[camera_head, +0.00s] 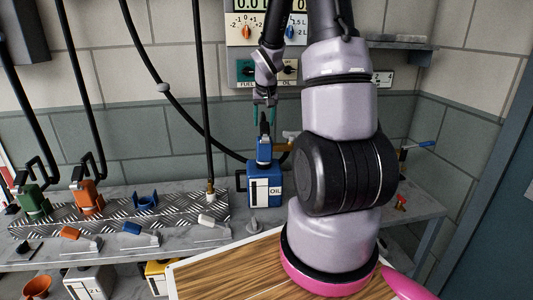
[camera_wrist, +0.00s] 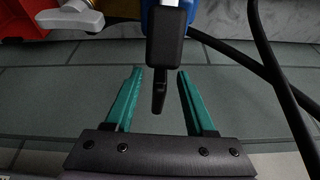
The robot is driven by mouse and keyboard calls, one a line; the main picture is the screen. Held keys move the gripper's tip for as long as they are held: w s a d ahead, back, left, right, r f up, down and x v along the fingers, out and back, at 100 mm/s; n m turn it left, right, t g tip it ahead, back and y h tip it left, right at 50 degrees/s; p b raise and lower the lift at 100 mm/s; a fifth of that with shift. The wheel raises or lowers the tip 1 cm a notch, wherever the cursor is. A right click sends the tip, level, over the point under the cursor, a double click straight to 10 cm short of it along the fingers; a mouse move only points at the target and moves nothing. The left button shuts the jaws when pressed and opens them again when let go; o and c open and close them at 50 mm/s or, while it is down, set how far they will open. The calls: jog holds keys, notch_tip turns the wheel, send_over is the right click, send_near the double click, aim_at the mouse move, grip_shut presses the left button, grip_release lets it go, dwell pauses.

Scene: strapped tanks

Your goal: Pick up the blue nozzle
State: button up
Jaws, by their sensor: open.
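The blue nozzle (camera_head: 264,151) stands upright at the top of the blue tank (camera_head: 272,190) labelled OIL, its black handle pointing up. In the wrist view the nozzle's blue body (camera_wrist: 150,12) is at the top edge, and its black handle (camera_wrist: 165,50) reaches down to the gap between my fingers. My gripper (camera_head: 264,112) is above the nozzle, pointing down. In the wrist view its teal fingers (camera_wrist: 160,76) are open, one on each side of the handle's thin end, with visible space on both sides. How the nozzle meets the tank is unclear.
A green nozzle (camera_head: 33,203) and an orange nozzle (camera_head: 88,198) stand on the metal rack at left, beside an empty blue holder (camera_head: 145,202). A black hose (camera_head: 163,88) hangs behind my gripper. A pale-levered brass valve (camera_wrist: 75,18) is beside the nozzle.

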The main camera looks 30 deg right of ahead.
jog(key=x, duration=0.3)
jog(key=shift+w+f, duration=0.15)
jog(key=shift+f, duration=0.1)
grip_shut()
dwell(1.2)
